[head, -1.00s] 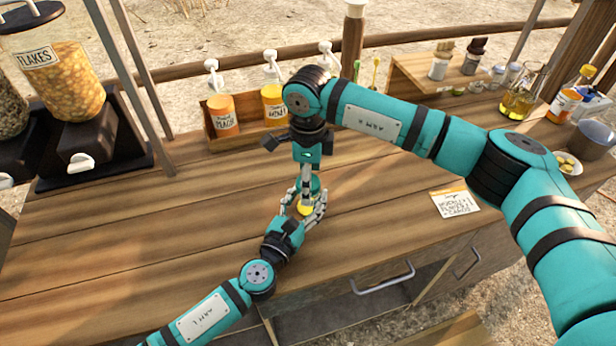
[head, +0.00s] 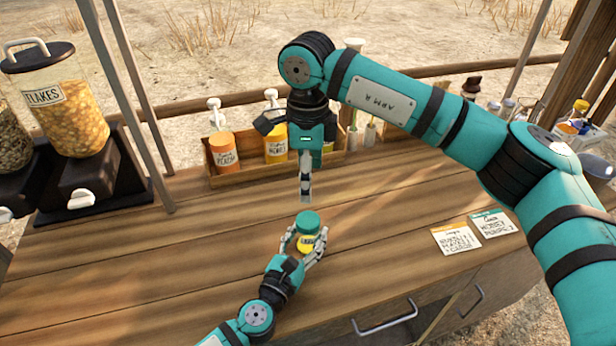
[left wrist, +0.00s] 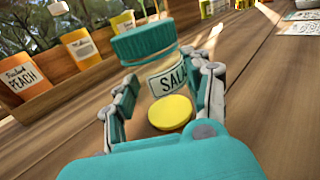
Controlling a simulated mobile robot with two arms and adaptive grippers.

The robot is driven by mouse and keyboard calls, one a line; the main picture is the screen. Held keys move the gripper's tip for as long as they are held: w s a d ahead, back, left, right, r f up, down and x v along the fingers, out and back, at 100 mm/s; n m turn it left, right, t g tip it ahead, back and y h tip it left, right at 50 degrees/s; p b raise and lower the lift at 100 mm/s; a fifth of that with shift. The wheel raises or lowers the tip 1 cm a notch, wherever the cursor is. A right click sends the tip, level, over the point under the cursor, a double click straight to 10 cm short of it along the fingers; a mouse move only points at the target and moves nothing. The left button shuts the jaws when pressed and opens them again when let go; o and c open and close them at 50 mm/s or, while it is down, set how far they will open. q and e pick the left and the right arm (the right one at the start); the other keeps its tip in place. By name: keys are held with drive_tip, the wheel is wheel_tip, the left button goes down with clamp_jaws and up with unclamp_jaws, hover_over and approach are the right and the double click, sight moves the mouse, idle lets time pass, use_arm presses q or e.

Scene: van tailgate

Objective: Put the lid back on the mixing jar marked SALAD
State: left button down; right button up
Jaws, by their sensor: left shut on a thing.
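The mixing jar (head: 306,240) is a small clear jar with a yellow patch low down. Its label shows SALAD in the left wrist view (left wrist: 167,80). The teal ribbed lid (head: 307,220) sits on top of the jar and also shows in the left wrist view (left wrist: 143,42). I cannot tell how tightly it is seated. My left gripper (head: 304,246) is shut on the jar, fingers on both sides of its body. My right gripper (head: 306,198) is above and behind the lid, apart from it, its fingers seen edge-on.
A wooden rack (head: 212,168) with pump bottles, one marked PEACH (head: 224,153), stands behind the jar. A FLAKES dispenser (head: 68,105) stands at the left. Two cards (head: 457,239) lie on the counter at right. The counter left of the jar is clear.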

use_arm(q)
drive_tip(key=shift+c, duration=2.4)
unclamp_jaws()
drive_tip(key=v, duration=1.2)
drive_tip(key=shift+a, duration=0.1)
drive_tip(key=shift+r, duration=0.1)
